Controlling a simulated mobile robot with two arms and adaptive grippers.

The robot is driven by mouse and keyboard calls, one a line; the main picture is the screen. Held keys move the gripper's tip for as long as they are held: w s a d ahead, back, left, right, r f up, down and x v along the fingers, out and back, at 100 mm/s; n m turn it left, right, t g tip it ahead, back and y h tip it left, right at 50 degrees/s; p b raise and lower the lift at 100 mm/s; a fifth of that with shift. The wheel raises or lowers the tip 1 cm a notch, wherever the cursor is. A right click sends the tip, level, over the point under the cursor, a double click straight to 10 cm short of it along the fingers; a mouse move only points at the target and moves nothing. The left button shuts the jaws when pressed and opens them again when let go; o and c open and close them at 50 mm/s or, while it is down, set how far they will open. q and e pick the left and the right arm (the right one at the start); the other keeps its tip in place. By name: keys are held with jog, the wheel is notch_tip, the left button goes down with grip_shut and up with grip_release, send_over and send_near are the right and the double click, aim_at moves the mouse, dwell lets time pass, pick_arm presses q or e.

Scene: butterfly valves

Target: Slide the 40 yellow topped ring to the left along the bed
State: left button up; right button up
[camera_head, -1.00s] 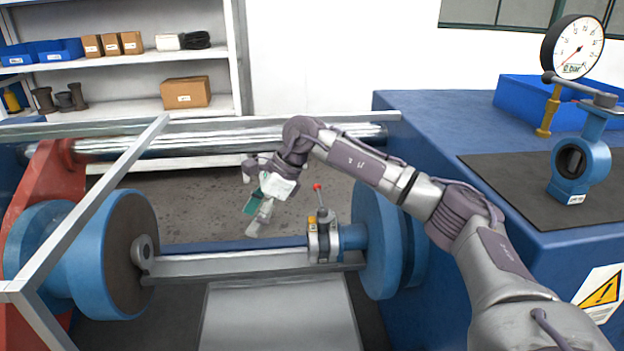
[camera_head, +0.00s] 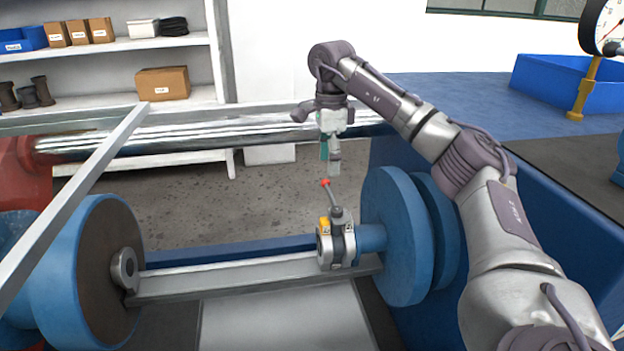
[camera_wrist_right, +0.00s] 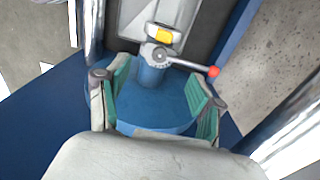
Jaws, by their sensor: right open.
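The yellow-topped ring (camera_head: 334,247) is a grey collar with a yellow block on top and a red-tipped lever. It sits on the bed (camera_head: 235,276) at its right end, against the blue hub of the right flange (camera_head: 400,235). My right gripper (camera_head: 331,165) points down above and behind the ring, apart from it. In the right wrist view the right gripper (camera_wrist_right: 155,100) is open, its teal pads spread wide with nothing held. There the ring (camera_wrist_right: 163,45) lies ahead of the fingers, its red lever to the right. My left gripper is not in view.
A blue flange with a brown face (camera_head: 100,270) stands at the bed's left end. The bed between is clear. A pale frame bar (camera_head: 80,195) crosses the left side, and a polished bar (camera_head: 200,137) runs behind. A blue bench (camera_head: 440,95) is at right.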

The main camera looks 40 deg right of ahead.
aim_at(325, 220)
jog(key=f+b, duration=0.1)
jog(key=f, duration=0.5)
jog(key=f+b, duration=0.2)
jog(key=f, duration=0.4)
jog(key=f+b, duration=0.2)
jog(key=f, duration=0.4)
jog(key=shift+w+f, duration=0.2)
jog(key=shift+w, duration=0.2)
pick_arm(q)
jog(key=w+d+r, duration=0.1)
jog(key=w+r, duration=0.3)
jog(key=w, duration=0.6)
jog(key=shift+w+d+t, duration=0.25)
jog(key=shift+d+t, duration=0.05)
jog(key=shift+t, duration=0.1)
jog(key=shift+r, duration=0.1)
pick_arm(e)
grip_shut()
